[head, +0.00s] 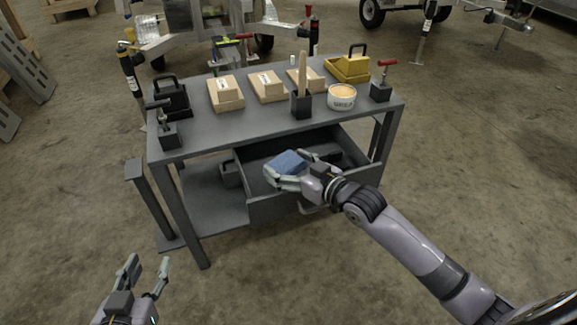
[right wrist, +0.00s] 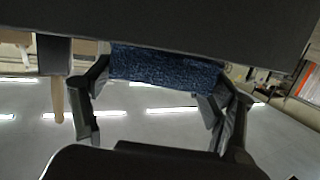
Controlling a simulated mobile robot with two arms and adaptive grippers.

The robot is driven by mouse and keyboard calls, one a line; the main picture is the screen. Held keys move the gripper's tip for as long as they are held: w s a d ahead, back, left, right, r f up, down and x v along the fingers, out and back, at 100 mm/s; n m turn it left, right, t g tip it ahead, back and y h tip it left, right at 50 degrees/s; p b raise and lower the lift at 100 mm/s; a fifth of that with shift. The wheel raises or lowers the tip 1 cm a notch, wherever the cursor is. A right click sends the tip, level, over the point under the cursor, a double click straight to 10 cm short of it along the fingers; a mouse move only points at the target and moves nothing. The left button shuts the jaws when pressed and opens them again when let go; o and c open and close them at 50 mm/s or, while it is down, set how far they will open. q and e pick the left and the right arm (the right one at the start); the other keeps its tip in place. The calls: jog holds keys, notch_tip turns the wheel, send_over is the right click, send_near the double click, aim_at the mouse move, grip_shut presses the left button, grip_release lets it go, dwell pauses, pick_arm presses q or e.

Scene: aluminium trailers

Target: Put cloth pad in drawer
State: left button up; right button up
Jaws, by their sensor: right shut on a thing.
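The blue cloth pad (head: 287,162) is held between the fingers of my right gripper (head: 288,165), over the open drawer (head: 275,209) of the grey workbench. It also shows in the right wrist view (right wrist: 165,68), between both fingers of the right gripper (right wrist: 160,100). The drawer is pulled out toward me, and the pad and hand hide part of its inside. I cannot tell whether the pad touches the drawer floor. My left gripper (head: 147,266) is open and empty over the floor at the lower left, apart from the bench.
The workbench top (head: 205,137) carries wooden blocks (head: 225,92), a dark holder with a wooden handle (head: 302,100), a round tin (head: 341,97), a yellow caddy (head: 349,68) and clamps (head: 168,132). Trailers stand behind. The concrete floor on both sides is clear.

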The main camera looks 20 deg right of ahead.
jog(key=shift+f, duration=0.55)
jog(key=o, duration=1.1)
pick_arm(q)
jog(key=shift+w+r, duration=0.15)
jog(key=shift+r, duration=0.15)
pick_arm(e)
jog(key=shift+o, duration=0.2)
